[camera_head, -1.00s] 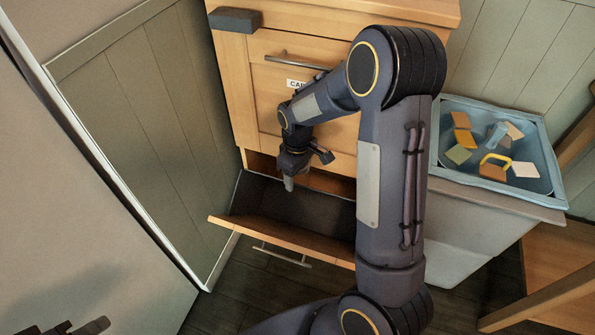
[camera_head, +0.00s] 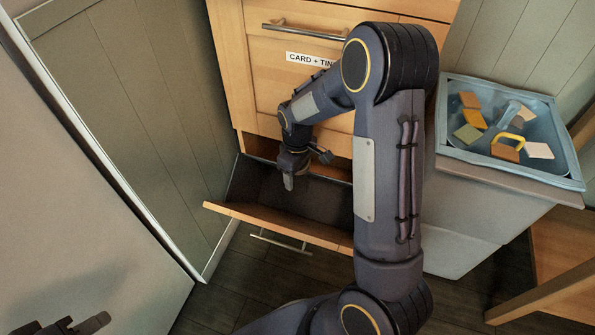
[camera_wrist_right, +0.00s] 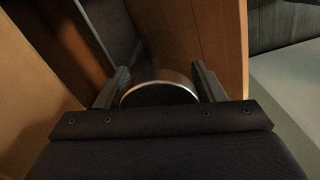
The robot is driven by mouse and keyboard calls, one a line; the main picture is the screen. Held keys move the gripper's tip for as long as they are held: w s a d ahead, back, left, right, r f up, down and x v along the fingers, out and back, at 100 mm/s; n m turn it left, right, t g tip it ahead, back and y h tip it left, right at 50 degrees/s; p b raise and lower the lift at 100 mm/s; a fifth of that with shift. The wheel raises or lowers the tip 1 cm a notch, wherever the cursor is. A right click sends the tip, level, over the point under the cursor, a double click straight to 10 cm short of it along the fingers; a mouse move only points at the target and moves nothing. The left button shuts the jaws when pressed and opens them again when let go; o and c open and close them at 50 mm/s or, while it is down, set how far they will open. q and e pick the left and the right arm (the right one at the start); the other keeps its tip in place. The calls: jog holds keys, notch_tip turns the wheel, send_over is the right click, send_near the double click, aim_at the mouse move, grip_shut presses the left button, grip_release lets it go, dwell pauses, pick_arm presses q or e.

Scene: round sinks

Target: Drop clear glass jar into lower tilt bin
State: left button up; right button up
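The lower tilt bin (camera_head: 245,212) is tipped open at the cabinet's base, with a wooden front, a bar handle and a dark inside. My right gripper (camera_head: 289,183) points down over its opening. In the right wrist view, the clear glass jar (camera_wrist_right: 160,92) shows as a round dark end with a silvery rim between the fingers of my right gripper (camera_wrist_right: 160,85). The fingers appear closed against its sides; the rest of the jar is hidden. The bin's wooden panel (camera_wrist_right: 222,40) is close by there. My left gripper (camera_head: 85,325) is at the bottom left, fingertips apart, no object visible between them.
A shut upper front labelled CARD + TIN (camera_head: 285,82) is above the bin. A panelled wall (camera_head: 130,110) flanks the cabinet at left. Dark floor (camera_head: 240,290) lies below.

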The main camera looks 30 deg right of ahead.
jog(key=o, duration=0.4)
notch_tip(320, 180, up, 8)
jog(key=p, duration=0.3)
jog(key=shift+f, duration=0.1)
dwell(0.6)
jog(key=s+a+r+m+t+y, duration=0.3)
jog(key=s+r+m, duration=0.1)
jog(key=s+r, duration=0.7)
jog(key=s+a+r+m+t, duration=0.2)
jog(key=s+a+m+t, duration=0.15)
jog(key=s, duration=0.85)
jog(key=shift+n+g+y, duration=0.4)
jog(key=shift+n+g, duration=0.05)
jog(key=r+p, duration=2.5)
jog(key=shift+w+a+r+p, duration=0.35)
jog(key=shift+w+a, duration=0.05)
